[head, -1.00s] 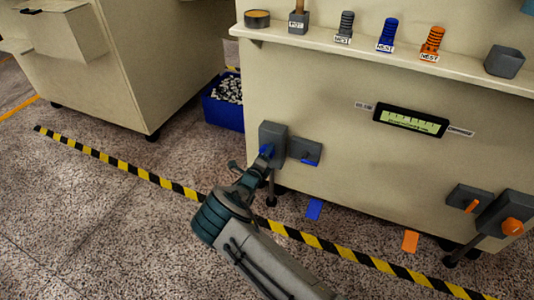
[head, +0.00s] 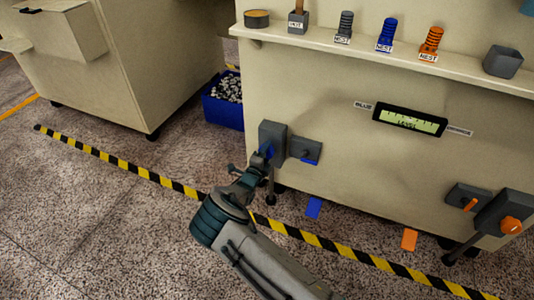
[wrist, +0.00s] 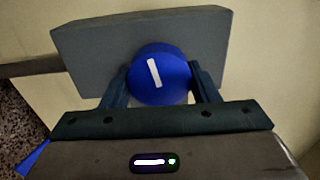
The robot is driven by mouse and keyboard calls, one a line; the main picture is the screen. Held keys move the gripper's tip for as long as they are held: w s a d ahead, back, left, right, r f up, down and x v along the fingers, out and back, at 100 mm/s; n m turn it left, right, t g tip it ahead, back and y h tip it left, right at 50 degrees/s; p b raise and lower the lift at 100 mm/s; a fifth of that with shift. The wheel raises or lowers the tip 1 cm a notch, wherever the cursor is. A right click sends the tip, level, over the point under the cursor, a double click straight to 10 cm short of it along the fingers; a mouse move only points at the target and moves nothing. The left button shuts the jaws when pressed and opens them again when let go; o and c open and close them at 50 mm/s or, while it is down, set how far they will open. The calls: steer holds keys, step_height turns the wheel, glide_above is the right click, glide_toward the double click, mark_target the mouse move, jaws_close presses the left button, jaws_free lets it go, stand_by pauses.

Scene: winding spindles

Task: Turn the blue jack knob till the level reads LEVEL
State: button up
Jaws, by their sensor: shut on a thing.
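The blue jack knob (wrist: 158,75) sits on a grey block (wrist: 90,55) in the wrist view, with a white mark tilted a little from upright. My gripper (wrist: 160,85) is shut on the knob, one finger on each side. In the head view my gripper (head: 258,165) reaches the blue knob (head: 267,151) at the lower left of the machine, mostly hiding it. The level display (head: 410,120) on the machine's front is lit yellow-green and appears to read LEVEL; its small marks are hard to make out.
An orange knob (head: 510,225) is on a grey block at the lower right. A small grey box with a blue strip (head: 305,150) is just right of my gripper. A blue bin (head: 224,108) stands behind left. A striped floor line (head: 130,171) runs under my arm.

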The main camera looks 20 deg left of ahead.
steer(key=shift+a, duration=0.1)
steer(key=o, duration=0.9)
steer(key=shift+o, duration=0.2)
steer(key=s+a+p, duration=0.1)
steer(key=s+p, duration=0.2)
steer(key=s, duration=1.1)
steer(key=shift+p, duration=0.4)
